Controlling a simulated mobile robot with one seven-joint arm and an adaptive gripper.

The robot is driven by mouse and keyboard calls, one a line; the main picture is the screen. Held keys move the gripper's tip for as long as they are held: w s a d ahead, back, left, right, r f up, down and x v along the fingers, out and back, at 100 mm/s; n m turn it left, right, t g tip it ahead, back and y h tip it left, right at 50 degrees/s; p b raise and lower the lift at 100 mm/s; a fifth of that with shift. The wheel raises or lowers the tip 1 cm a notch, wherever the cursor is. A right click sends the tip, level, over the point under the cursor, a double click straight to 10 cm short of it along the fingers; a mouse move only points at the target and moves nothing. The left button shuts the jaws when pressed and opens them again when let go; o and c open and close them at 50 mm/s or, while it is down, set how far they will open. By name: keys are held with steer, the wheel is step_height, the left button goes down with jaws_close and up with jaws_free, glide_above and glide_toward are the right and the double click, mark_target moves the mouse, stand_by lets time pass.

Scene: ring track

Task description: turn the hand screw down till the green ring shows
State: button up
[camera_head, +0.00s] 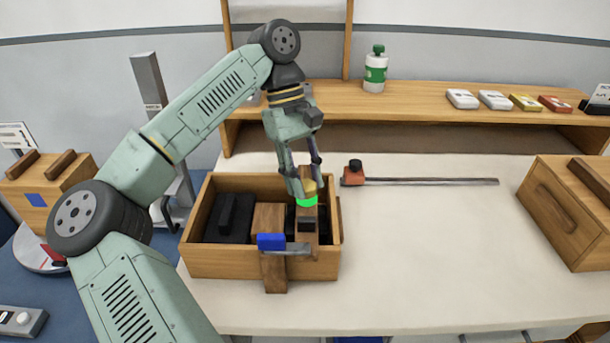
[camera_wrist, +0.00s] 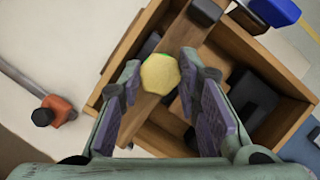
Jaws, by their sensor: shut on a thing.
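The hand screw has a yellow knob (camera_head: 309,187) and stands on a wooden bar (camera_head: 306,238) that lies over the open wooden box (camera_head: 210,262). A bright green ring (camera_head: 307,201) shows right under the knob. In the wrist view the knob (camera_wrist: 160,72) is a yellow many-sided head, with a thin green edge on its upper side. My gripper (camera_head: 306,186) comes down from above and is shut on the knob. The wrist view shows its fingers on either side of the knob. The screw's shaft is hidden.
A blue block (camera_head: 271,241) and a metal bar sit at the box's front edge. Dark items lie inside the box. An orange clamp (camera_head: 353,177) with a long rod lies behind, to the right. A wooden case (camera_head: 570,215) stands at right. The table's middle is clear.

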steer(key=o, duration=1.1)
steer(key=v, duration=1.2)
steer(key=shift+s, duration=0.1)
steer(key=shift+s, duration=0.1)
